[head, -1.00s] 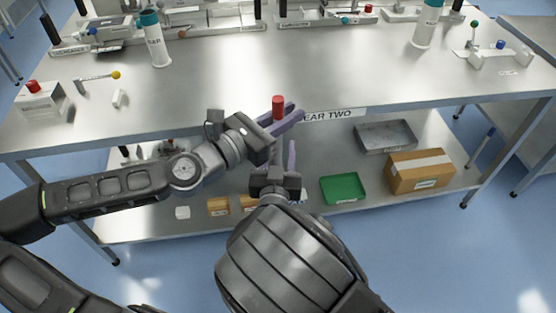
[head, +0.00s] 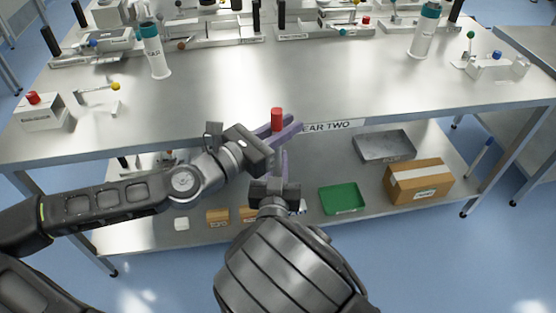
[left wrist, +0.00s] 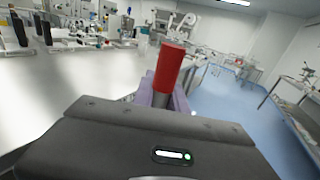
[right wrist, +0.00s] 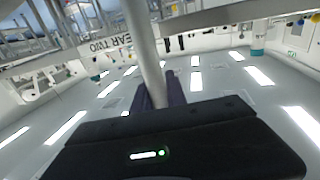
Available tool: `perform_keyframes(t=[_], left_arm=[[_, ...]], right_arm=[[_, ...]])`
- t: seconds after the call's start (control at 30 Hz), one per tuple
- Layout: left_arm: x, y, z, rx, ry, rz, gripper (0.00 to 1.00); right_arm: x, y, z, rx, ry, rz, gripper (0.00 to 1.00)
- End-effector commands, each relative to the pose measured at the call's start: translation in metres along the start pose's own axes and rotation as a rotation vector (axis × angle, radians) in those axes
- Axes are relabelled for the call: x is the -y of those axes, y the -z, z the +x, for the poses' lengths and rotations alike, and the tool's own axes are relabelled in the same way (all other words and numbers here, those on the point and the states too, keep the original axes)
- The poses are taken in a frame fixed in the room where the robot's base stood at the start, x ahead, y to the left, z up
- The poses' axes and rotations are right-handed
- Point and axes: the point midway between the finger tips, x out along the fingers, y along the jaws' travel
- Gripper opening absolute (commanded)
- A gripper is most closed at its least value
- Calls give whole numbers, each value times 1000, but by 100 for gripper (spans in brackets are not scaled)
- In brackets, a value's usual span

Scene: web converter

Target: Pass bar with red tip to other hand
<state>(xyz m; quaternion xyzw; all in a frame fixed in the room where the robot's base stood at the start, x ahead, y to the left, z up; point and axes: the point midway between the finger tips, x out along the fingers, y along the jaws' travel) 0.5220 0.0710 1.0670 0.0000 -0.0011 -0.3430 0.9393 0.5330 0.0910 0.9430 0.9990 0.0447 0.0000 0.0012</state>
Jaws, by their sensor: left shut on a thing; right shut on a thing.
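The bar is upright in front of the table's front edge. Its red tip (head: 277,119) points up in the head view and shows large in the left wrist view (left wrist: 168,68). My left gripper (head: 283,129) is shut on the bar just below the red tip. My right gripper (head: 282,165) is below it, with its purple fingers around the lower bar. In the right wrist view the grey shaft (right wrist: 144,45) runs down between the right fingers (right wrist: 158,95), which are shut on it. Both grippers hold the same bar. Its lower end is hidden.
The metal table (head: 330,85) is mostly clear in its middle. Fixtures and bottles (head: 153,50) stand toward the back. A small box with a red knob (head: 41,112) is at left. The lower shelf holds a green tray (head: 341,199), a metal tray (head: 384,147) and a cardboard box (head: 420,181).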

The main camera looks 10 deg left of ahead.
Motion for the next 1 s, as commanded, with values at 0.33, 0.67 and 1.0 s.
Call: perform_keyframes(t=[0.33,0.67,1.0], left_arm=[[0,0,0,0,0,0,30],[0,0,0,0,0,0,43],[-1,-22,0,0,-1,4,43]], right_arm=[[0,0,0,-1,0,0,0],[0,0,0,-1,0,0,0],[0,0,0,-1,0,0,0]])
